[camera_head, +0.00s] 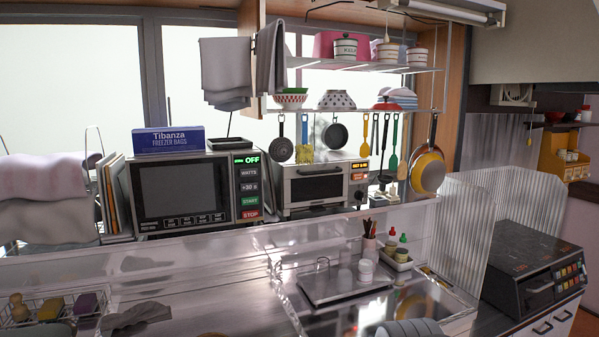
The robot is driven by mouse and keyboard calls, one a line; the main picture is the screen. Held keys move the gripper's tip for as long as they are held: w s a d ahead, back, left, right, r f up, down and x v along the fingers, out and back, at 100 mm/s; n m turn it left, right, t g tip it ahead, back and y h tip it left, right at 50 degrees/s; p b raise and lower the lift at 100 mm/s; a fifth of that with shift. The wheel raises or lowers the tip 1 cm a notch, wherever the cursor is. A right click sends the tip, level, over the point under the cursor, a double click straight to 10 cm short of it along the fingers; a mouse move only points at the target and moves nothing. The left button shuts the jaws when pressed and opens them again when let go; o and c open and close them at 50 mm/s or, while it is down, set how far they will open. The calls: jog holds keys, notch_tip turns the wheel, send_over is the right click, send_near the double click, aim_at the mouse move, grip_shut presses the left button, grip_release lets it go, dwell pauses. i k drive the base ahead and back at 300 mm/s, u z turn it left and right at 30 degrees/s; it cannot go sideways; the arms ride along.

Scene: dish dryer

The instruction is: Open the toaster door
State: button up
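The toaster (325,186) is a small silver oven on the back counter ledge, right of the microwave. My gripper is not in view.
The microwave (193,190) stands close on the left, with a blue freezer bag box (168,140) on top. Pans and ladles hang from the shelf (360,67) above the toaster. A tray (345,283) and condiment bottles (398,247) stand on the lower counter in front.

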aim_at(305, 185)
jog(key=i, duration=0.9)
